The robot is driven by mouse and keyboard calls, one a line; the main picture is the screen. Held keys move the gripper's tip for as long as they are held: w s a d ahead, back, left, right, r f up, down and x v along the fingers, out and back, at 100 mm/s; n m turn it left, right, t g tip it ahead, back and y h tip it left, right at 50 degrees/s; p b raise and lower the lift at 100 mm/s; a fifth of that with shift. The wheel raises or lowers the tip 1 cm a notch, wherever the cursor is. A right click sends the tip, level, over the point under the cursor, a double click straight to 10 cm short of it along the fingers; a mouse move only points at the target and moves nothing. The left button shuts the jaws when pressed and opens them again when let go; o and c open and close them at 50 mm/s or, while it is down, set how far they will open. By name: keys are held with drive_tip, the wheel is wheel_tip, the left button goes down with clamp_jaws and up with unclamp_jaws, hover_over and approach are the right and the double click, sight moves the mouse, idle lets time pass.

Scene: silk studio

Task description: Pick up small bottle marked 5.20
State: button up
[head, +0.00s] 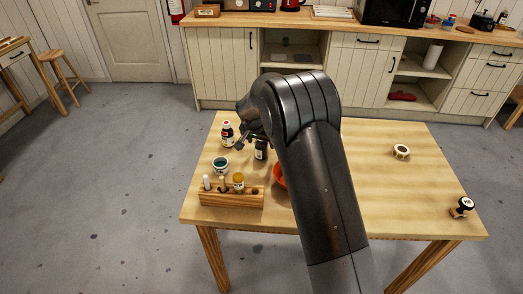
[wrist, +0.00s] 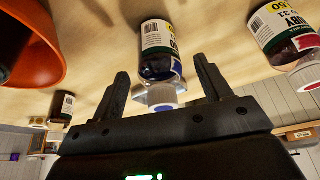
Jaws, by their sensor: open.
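A small dark bottle with a white and green label and a yellow patch (wrist: 157,48) stands in front of my gripper in the wrist view, which is upside down. Its number is only partly visible, so I cannot confirm 5.20. My gripper (wrist: 161,68) is open, with one finger on each side of the bottle's blue neck and pale cap. I cannot tell whether either finger touches it. In the head view this bottle (head: 261,150) stands on the table beside my gripper (head: 253,138), which my arm partly hides.
A red-capped bottle labelled Ruby (wrist: 290,27) stands close by. An orange bowl (wrist: 28,42) is on the other side.

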drive_tip(key=x, duration=0.3)
drive_tip(key=shift+r, duration=0.15)
drive_tip(key=c, duration=1.1)
